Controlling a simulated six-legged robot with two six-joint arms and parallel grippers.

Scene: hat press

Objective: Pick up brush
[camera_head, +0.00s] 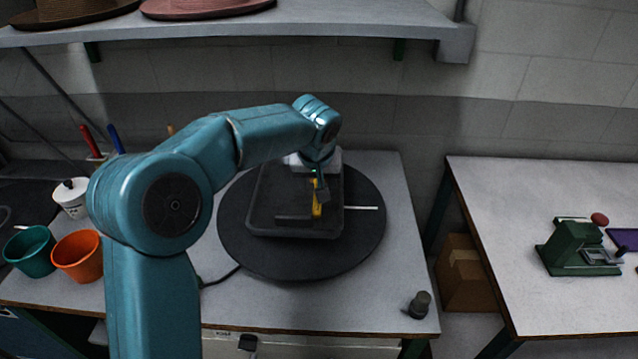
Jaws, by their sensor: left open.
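My left arm reaches in from the left, and its gripper (319,190) points down over a dark square tray (260,205) on a round black disc (365,235). The gripper is small here and open. A small yellow piece (316,209) is directly below or between the fingers. A dark block (292,218) is just left of it, and a thin pale rod (362,208) sticks out to the right over the disc. Which of these belong to the brush I cannot tell, as the gripper covers part of them. My right gripper is not in view.
A grey knob-like object (419,304) is at the bench's front right. A shelf (340,18) with hats hangs above. A green device (578,248) stands on the right table.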

